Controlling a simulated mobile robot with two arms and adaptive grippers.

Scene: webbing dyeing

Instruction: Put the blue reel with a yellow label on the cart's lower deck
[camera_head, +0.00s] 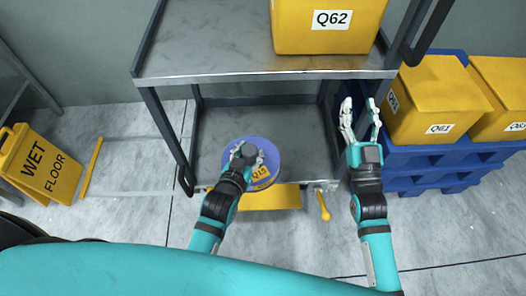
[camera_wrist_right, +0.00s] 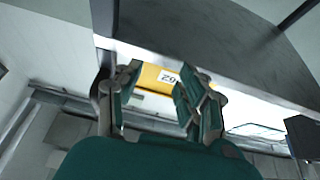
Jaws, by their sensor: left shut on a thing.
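The blue reel (camera_head: 270,155) has a yellow label (camera_head: 260,172) on its front. It lies flat over the front part of the cart's lower deck (camera_head: 305,125). I cannot tell whether it touches the deck. My left gripper (camera_head: 246,153) is shut on the reel from above and hides part of its top. My right gripper (camera_head: 360,112) is open and empty by the cart's right front post. In the right wrist view its fingers (camera_wrist_right: 157,85) are spread apart.
A yellow Q62 box (camera_head: 325,28) stands on the cart's upper deck (camera_head: 200,55), above the lower one. Blue pallets (camera_head: 425,155) with yellow boxes (camera_head: 435,100) stand right. A wet-floor sign (camera_head: 42,165) stands left. The lower deck is bare around the reel.

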